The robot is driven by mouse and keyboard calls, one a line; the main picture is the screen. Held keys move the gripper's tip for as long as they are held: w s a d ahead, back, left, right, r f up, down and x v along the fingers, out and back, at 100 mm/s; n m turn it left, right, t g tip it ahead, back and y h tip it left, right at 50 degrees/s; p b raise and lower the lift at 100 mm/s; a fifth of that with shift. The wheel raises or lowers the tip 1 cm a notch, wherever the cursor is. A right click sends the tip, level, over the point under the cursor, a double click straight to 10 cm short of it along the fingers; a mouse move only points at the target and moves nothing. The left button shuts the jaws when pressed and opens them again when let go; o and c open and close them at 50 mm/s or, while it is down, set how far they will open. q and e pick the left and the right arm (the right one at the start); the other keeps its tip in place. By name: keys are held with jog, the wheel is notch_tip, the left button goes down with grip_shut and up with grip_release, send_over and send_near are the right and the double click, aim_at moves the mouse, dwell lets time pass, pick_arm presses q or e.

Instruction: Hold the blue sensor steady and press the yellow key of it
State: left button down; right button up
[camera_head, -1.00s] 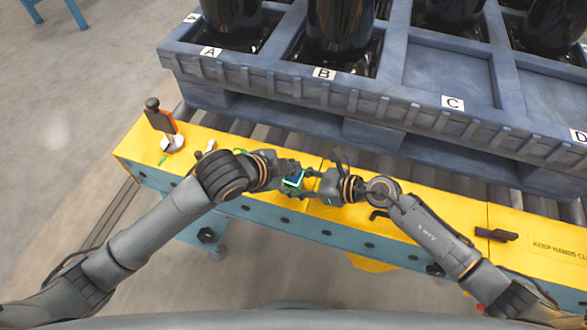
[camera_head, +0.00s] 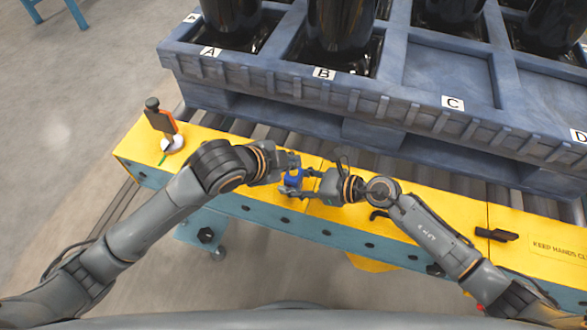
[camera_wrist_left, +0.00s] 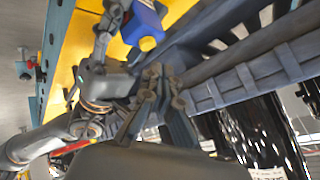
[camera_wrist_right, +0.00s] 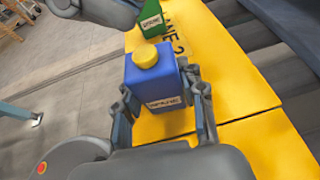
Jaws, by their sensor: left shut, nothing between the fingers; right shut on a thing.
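The blue sensor (camera_head: 292,181) is a small box over the yellow bench top, with a white label and a round yellow key (camera_wrist_right: 146,54) on one end. My right gripper (camera_head: 308,183) is shut on the sensor; in the right wrist view its fingers (camera_wrist_right: 163,98) lie on either side of the blue body. My left gripper (camera_head: 296,161) is shut and empty, just behind the sensor in the head view. In the left wrist view its fingers (camera_wrist_left: 162,86) are together and apart from the yellow key (camera_wrist_left: 147,44). The sensor's far side is hidden.
The yellow bench top (camera_head: 440,208) runs across the middle. A blue pallet (camera_head: 400,110) with black compressors lies behind, over rollers. A black-and-orange upright piece (camera_head: 160,118) stands at the bench's left end. A small green labelled block (camera_wrist_right: 152,20) lies beyond the sensor.

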aim_at(291, 174)
pick_arm(q)
jog(key=shift+r, duration=2.15)
pick_arm(e)
jog(key=o, duration=1.3)
